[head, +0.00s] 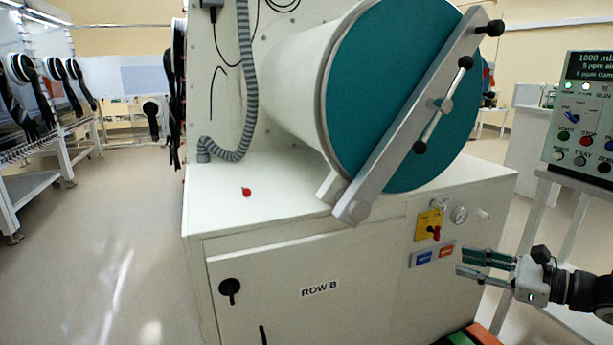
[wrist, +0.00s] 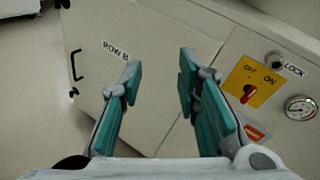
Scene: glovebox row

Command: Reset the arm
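My gripper (head: 478,265) is at the lower right of the head view, in front of the white ROW B cabinet (head: 300,260). In the wrist view my gripper (wrist: 158,75) shows two teal-padded fingers spread apart with nothing between them. Past them are the cabinet front, the ROW B label (wrist: 115,50) and a yellow OFF/ON switch plate (wrist: 243,80) with a red knob. The fingers look clear of the cabinet face, though the exact gap cannot be told.
A large cylinder with a teal door (head: 385,95) and grey clamp bar sits on the cabinet. A small red object (head: 246,192) lies on its top. A control panel (head: 583,125) on a stand is at right, near my arm. Open floor (head: 110,240) lies at left.

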